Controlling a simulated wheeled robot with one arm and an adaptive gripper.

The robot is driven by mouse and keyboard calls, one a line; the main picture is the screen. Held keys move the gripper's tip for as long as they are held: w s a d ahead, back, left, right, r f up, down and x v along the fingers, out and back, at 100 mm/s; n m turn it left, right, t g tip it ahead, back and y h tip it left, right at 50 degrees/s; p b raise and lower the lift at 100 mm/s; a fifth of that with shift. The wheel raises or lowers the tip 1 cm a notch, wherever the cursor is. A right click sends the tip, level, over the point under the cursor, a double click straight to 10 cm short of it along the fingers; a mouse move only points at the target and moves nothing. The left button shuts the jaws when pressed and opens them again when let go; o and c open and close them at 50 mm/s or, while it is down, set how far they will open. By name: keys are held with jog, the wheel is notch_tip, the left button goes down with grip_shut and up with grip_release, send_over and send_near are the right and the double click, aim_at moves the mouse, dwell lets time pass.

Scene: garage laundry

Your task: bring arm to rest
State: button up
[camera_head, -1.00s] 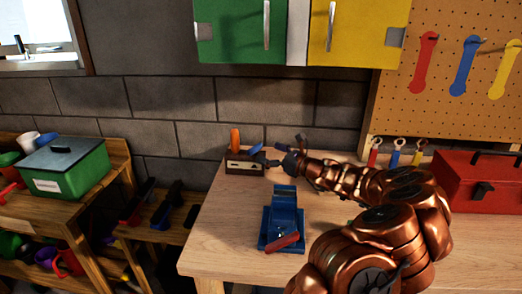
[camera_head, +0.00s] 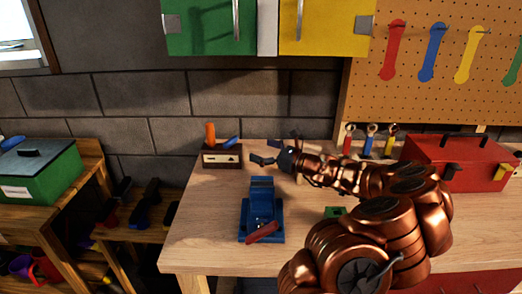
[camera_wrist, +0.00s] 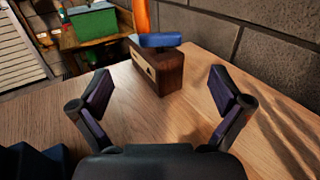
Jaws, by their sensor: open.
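My copper-coloured arm (camera_head: 385,205) reaches in from the lower right over the wooden workbench (camera_head: 200,240). My gripper (camera_head: 268,150) points left at the back of the bench and also shows in the wrist view (camera_wrist: 160,95). It is open, with nothing between its fingers. In the head view it is to the right of a small wooden block holder (camera_head: 222,158), apart from it. In the wrist view the holder (camera_wrist: 158,72) stands beyond the fingertips, with an orange item (camera_wrist: 141,17) and a blue item (camera_wrist: 160,40) in its top.
A blue vise (camera_head: 262,215) with a red handle stands on the bench in front of my gripper. A red toolbox (camera_head: 455,160) stands at the right. A green box (camera_head: 40,172) sits on a shelf at the left. Cabinets (camera_head: 210,27) hang above. The bench's left front is clear.

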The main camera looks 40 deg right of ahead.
dwell(0.3)
jog(key=a+r+n+g+y, duration=0.3)
jog(key=a+n, duration=0.2)
jog(key=a, duration=0.4)
jog(key=a+r+n+g+y, duration=0.2)
jog(key=a+r+n+y, duration=0.15)
jog(key=a, duration=0.65)
jog(key=s+a+n+g+p, duration=0.1)
jog(key=s+a+n+g, duration=0.35)
jog(key=a, duration=0.35)
jog(key=s+a+n+g, duration=0.35)
jog(key=a+n, duration=0.25)
jog(key=a, duration=0.3)
jog(key=s+a+f+n+g+h+p, duration=0.1)
jog(key=s+a+f+n+g+h, duration=0.2)
jog(key=s, duration=0.4)
jog(key=s+a+f+n+g+h, duration=0.1)
jog(key=s+a+n+h, duration=0.1)
jog(key=s+a+n, duration=0.3)
jog(key=s+d+f+n+g+h, duration=0.1)
jog(key=s+d+n+h, duration=0.1)
jog(key=s+d, duration=0.4)
jog(key=s+d+f+n+h, duration=0.2)
jog(key=s+d+h, duration=0.3)
jog(key=s, duration=0.5)
jog(key=shift+s+d+f+n+g+p, duration=0.15)
jog(key=shift+d+f+n+g+p, duration=0.25)
jog(key=shift+n, duration=0.2)
